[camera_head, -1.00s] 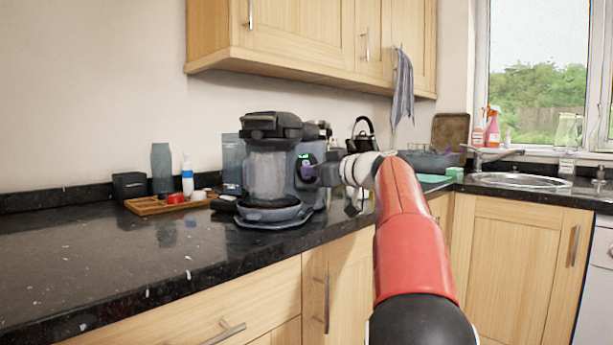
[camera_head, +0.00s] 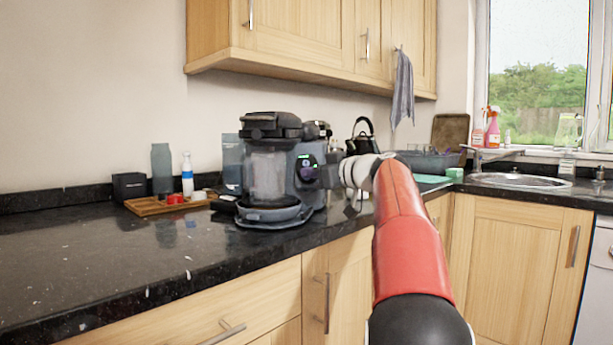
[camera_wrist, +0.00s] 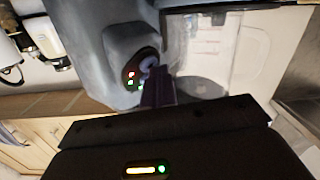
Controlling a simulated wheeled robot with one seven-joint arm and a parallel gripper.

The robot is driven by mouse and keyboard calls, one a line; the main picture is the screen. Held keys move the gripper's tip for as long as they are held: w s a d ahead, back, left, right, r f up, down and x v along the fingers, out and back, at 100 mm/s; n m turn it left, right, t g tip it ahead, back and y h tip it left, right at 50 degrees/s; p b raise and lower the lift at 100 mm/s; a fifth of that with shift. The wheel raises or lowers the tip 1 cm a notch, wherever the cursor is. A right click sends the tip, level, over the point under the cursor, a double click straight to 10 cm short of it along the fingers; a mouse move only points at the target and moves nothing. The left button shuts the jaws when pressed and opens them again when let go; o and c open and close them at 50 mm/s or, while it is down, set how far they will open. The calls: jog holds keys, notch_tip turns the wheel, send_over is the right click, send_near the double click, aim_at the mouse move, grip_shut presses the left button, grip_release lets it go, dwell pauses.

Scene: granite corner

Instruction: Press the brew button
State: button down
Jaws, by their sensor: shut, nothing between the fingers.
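The grey and black coffee machine (camera_head: 268,172) stands on the dark counter, left of my gripper. Its round control panel (camera_head: 307,168) faces my gripper, with small lit marks on it. In the wrist view the panel (camera_wrist: 133,72) shows red and green lights and a round pale button (camera_wrist: 147,66). My gripper (camera_head: 330,170) is shut and empty at the panel. In the wrist view my dark fingertips (camera_wrist: 156,84) lie right beside the button and overlap its edge. I cannot tell whether they touch it.
A wooden tray (camera_head: 158,206) with small items and a white-and-blue bottle (camera_head: 187,175) stand left of the machine. A black kettle (camera_head: 362,138) is behind my wrist. The sink (camera_head: 520,181) is at the right. The counter front left (camera_head: 90,265) is clear.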

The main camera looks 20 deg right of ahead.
jog(key=shift+w+f, duration=0.1)
dwell(0.3)
jog(key=shift+s+a+r+b, duration=0.15)
jog(key=shift+s+r+b, duration=0.25)
jog(key=shift+s, duration=0.25)
jog(key=s, duration=0.1)
jog(key=s+a+r+b, duration=0.1)
jog(key=s+r, duration=0.1)
jog(key=s, duration=0.1)
jog(key=shift+a+r, duration=0.2)
jog(key=shift+a, duration=0.1)
jog(key=shift+s, duration=0.1)
dwell(0.7)
